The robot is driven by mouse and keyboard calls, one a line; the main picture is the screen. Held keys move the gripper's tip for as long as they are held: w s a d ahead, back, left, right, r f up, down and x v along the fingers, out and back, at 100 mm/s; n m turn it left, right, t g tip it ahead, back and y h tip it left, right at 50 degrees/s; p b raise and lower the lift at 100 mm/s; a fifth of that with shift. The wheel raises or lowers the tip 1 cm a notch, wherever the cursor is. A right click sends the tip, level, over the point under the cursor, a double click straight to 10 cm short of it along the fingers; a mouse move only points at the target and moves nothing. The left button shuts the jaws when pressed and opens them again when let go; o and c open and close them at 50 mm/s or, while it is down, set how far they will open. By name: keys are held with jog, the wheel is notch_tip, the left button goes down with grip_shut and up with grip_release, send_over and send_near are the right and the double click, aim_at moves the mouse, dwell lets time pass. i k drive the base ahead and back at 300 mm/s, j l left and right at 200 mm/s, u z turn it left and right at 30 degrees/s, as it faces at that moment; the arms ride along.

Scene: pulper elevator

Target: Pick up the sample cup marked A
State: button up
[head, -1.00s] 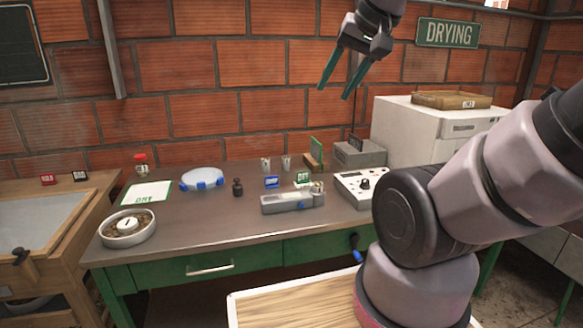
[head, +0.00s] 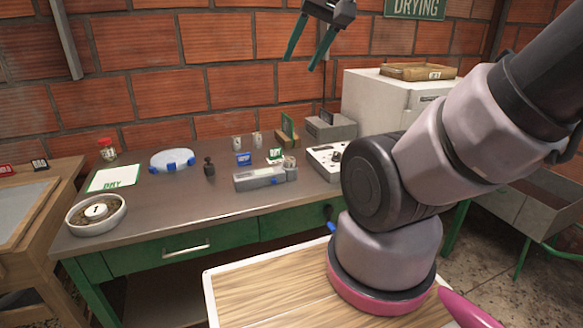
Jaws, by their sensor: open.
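Two small pale cups stand upright side by side at the back of the steel-topped bench, near the brick wall. They are the left cup (head: 237,143) and the right cup (head: 257,139). Their markings are too small to read, so I cannot tell which is A. My gripper (head: 303,62) has two green fingers spread apart, pointing down and empty. It shows high in the picture, above and to the right of the cups, clearly apart from them.
A blue card (head: 243,159), a grey device (head: 259,178) and a dark weight (head: 209,165) stand in front of the cups. A green-fronted holder (head: 288,131) is right of them.

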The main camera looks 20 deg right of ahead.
aim_at(289, 162)
jog(key=i+j, duration=0.15)
jog(key=j, duration=0.2)
jog(key=i+j+z, duration=0.1)
jog(key=j, duration=0.25)
jog(key=i+j, duration=0.2)
jog(key=j, duration=0.2)
jog(key=i+j+z, duration=0.1)
jog(key=j, duration=0.25)
jog(key=z, duration=1.55)
jog(key=j, duration=0.1)
